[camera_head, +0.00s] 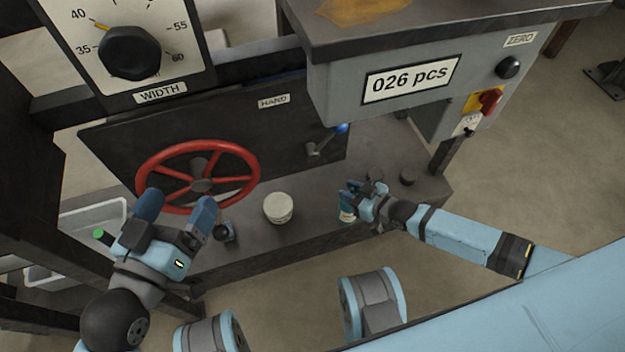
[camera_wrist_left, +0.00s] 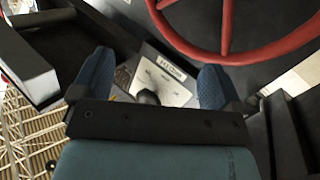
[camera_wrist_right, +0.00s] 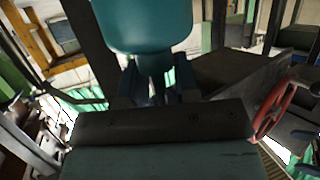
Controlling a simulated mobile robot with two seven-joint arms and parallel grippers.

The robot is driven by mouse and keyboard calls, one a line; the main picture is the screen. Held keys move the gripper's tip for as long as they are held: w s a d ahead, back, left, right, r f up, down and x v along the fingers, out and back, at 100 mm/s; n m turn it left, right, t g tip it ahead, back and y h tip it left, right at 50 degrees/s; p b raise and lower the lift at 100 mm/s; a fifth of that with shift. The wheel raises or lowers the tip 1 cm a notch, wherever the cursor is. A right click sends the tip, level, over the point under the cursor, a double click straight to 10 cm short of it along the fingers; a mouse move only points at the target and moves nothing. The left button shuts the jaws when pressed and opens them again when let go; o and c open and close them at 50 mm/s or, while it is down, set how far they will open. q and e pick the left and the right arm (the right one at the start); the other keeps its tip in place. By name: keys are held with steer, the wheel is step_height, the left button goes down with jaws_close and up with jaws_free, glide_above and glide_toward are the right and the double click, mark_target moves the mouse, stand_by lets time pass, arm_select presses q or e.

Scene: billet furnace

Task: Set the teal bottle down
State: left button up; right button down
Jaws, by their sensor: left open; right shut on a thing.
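The teal bottle (camera_head: 346,214) is in my right gripper (camera_head: 356,193), whose fingers are shut on it and hide part of it in the head view. The bottle is over or on the right part of the dark ledge (camera_head: 310,217); I cannot tell whether its base touches. In the right wrist view the bottle (camera_wrist_right: 146,22) fills the top middle, between the fingers (camera_wrist_right: 155,88). My left gripper (camera_head: 177,208) is open and empty, in front of the lower left of the red handwheel (camera_head: 201,184). In the left wrist view its two blue fingers (camera_wrist_left: 153,80) stand wide apart.
A round cream-lidded container (camera_head: 278,208) stands on the ledge between the handwheel and the bottle. Dark round knobs (camera_head: 407,177) lie behind my right gripper. A small dark knob (camera_head: 223,232) is beside my left gripper.

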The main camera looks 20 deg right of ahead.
steer(key=b+x, duration=0.6)
steer(key=x, duration=0.6)
steer(key=c, duration=0.9)
jaws_free()
steer(key=shift+r, duration=0.2)
arm_select(q)
steer(key=w+m, duration=0.1)
steer(key=a+f+m, duration=0.1)
steer(key=w+m, duration=0.1)
steer(key=shift+w+a+f+m+t+h, duration=0.25)
steer(key=shift+w+f+m+t+h, duration=0.05)
steer(key=shift+f+m+t+h, duration=0.1)
arm_select(e)
steer(key=shift+o, duration=0.2)
